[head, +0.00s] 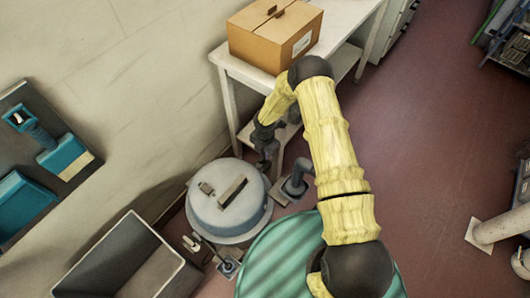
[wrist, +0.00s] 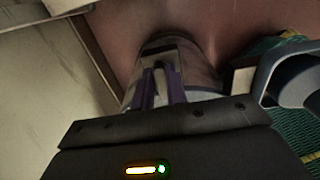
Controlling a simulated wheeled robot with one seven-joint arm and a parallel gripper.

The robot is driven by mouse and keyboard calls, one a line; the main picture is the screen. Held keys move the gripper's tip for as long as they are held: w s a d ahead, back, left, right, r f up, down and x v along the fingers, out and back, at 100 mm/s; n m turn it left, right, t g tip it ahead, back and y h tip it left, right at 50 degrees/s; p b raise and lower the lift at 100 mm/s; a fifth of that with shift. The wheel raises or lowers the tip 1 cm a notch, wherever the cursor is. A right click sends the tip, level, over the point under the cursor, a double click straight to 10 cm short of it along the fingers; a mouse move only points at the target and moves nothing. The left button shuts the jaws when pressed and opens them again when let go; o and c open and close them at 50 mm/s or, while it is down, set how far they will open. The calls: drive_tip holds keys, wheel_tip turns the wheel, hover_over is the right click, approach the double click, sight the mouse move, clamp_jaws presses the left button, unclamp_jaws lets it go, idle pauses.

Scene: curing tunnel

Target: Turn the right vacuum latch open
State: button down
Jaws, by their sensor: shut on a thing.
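A grey round vessel (head: 228,222) with a bar handle (head: 232,190) on its lid stands on the floor, left of the middle of the head view. My gripper (head: 264,163) is at the vessel's upper right rim. In the wrist view my gripper (wrist: 161,82) points at a curved grey metal body, with its two purplish fingers close together. The fingers are shut on a small part that I take for the right vacuum latch. The fingers and the gripper's body hide most of it, so its turn angle cannot be told.
A grey pipe elbow (head: 296,184) stands close right of the vessel. A green ribbed drum (head: 272,262) is in front. An open grey bin (head: 122,262) is at the lower left. A white table (head: 340,22) with a cardboard box (head: 272,42) stands behind.

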drive_tip(key=shift+m, duration=0.4)
drive_tip(key=m, duration=0.2)
drive_tip(key=m+b, duration=0.1)
drive_tip(key=shift+s+d+m, duration=0.15)
drive_tip(key=shift+s+m, duration=0.1)
drive_tip(key=shift+m, duration=0.05)
drive_tip(key=m, duration=0.4)
drive_tip(key=shift+s+m, duration=0.2)
drive_tip(key=shift+m, duration=0.1)
drive_tip(key=m, duration=0.3)
drive_tip(key=m+b, duration=0.1)
drive_tip(key=shift+s, duration=0.25)
drive_tip(key=shift+s+m, duration=0.2)
drive_tip(key=shift+m, duration=2.3)
drive_tip(key=c, duration=1.4)
unclamp_jaws()
wheel_tip(320, 180, up, 18)
drive_tip(key=p, duration=0.1)
drive_tip(key=shift+f, duration=0.25)
